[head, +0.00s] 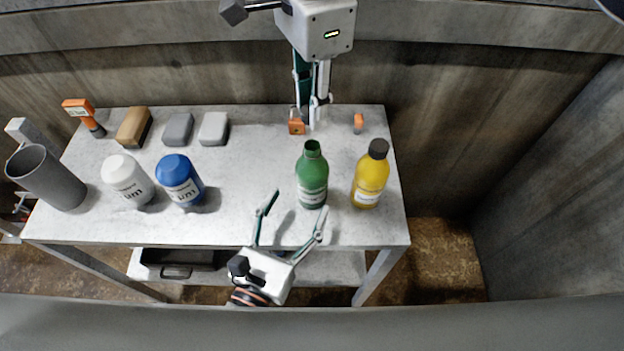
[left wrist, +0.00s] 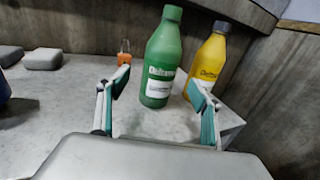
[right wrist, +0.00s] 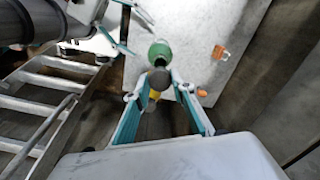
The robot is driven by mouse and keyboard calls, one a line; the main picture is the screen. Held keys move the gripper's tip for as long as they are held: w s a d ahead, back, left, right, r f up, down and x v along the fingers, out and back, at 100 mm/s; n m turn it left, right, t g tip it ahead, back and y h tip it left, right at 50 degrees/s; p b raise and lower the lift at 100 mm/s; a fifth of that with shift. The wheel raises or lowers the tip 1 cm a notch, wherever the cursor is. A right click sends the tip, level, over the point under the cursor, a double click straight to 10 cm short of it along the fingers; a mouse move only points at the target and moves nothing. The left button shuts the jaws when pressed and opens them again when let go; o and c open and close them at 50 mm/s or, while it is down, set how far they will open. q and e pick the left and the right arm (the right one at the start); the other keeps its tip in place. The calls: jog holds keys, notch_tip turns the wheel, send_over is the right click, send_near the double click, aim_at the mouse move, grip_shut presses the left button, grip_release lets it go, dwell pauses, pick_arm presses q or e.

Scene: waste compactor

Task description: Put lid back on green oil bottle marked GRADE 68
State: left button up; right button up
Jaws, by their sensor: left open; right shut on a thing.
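The green oil bottle (head: 312,182) stands upright on the table with its mouth open. It also shows in the left wrist view (left wrist: 162,65), between my open left fingers, and in the right wrist view (right wrist: 159,47). My left gripper (head: 298,205) is open and empty on the front side of the bottle, not closed on it. My right gripper (head: 311,122) comes in from the back, fingers down. In the right wrist view it is shut on a dark grey lid (right wrist: 160,78), apart from the bottle's mouth.
A yellow bottle (head: 370,178) with a dark cap stands right of the green one. An orange padlock (head: 296,128) and a small orange piece (head: 358,121) lie behind. Blue (head: 180,182) and white (head: 128,181) bottles stand left. The table (head: 250,150) is clear centre-left.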

pick_arm(q)
jog(key=x, duration=0.8)
jog(key=c, duration=1.7)
pick_arm(e)
send_near(312, 168)
jog(key=shift+w+f, duration=0.25)
jog(key=shift+w, duration=0.3)
jog(key=shift+w+f, duration=0.25)
jog(key=shift+w, duration=0.25)
jog(key=shift+f, duration=0.9)
jog(key=shift+f, duration=0.5)
